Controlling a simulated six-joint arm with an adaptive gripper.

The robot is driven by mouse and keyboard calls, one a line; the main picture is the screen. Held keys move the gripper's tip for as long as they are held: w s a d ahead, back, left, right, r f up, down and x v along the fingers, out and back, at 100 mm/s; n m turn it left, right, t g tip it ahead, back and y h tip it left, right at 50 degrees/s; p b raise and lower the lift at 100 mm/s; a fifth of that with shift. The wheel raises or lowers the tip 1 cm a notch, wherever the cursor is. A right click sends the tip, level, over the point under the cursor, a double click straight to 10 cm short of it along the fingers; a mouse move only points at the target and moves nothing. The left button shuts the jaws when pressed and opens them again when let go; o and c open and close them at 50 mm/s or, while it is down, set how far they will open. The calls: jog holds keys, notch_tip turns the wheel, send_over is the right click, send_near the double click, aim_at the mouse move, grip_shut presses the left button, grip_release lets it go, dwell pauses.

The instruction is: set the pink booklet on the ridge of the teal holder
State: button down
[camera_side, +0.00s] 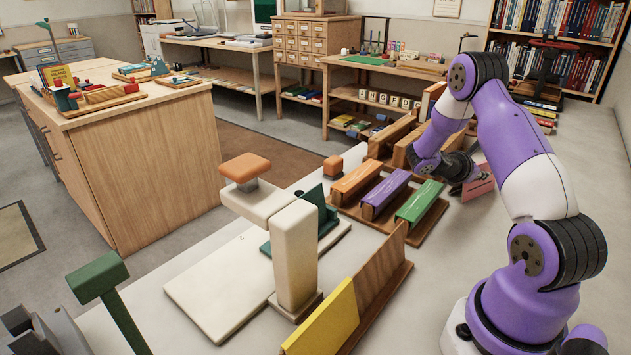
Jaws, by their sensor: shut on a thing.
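The pink booklet (479,188) is at the right of the side view, just behind my upper arm, which hides part of it. My gripper (467,176) is shut on the booklet near its upper left edge. I cannot tell whether the booklet touches the surface below it. A dark teal holder (315,200) stands in the middle of the view, to the left of my gripper and apart from the booklet. A cream post and arm in front hide part of it, so its ridge shows only in part.
Wooden holders with orange (356,177), purple (386,192) and green (420,201) ridges lie between the teal holder and my gripper. A cream stand (296,255) with an orange top rises in front. A yellow booklet (325,322) leans on a wooden holder (382,268) nearer the camera.

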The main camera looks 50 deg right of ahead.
jog(key=c, duration=0.7)
grip_release()
